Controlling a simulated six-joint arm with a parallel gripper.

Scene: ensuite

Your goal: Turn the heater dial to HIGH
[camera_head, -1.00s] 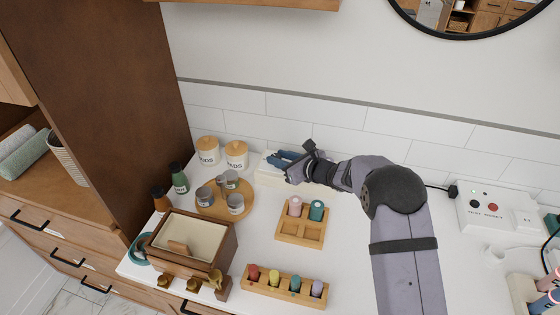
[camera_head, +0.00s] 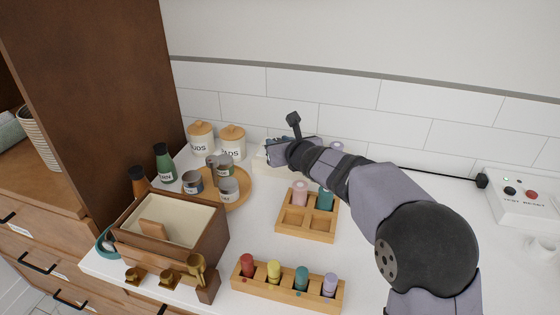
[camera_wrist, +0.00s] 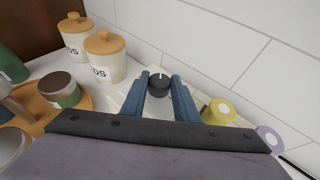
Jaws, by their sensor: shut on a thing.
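The heater dial (camera_wrist: 158,85) is a dark round knob with a pale pointer line, seen in the wrist view. The pointer faces roughly away from me, toward the tiled wall. My gripper (camera_wrist: 158,92) has its two blue fingers on either side of the dial, shut on it. In the head view my gripper (camera_head: 275,149) is at the pale heater box (camera_head: 261,162) against the wall, and my wrist hides the dial and most of the box. I cannot read any HIGH mark or other label by the dial.
Two lidded jars (camera_head: 232,142) stand left of the box, by a round wooden tray (camera_head: 240,198) with tins. A wooden holder (camera_head: 290,232) with pink and teal pieces is in front. Yellow (camera_wrist: 219,111) and lilac (camera_wrist: 268,138) round items lie right of my fingers.

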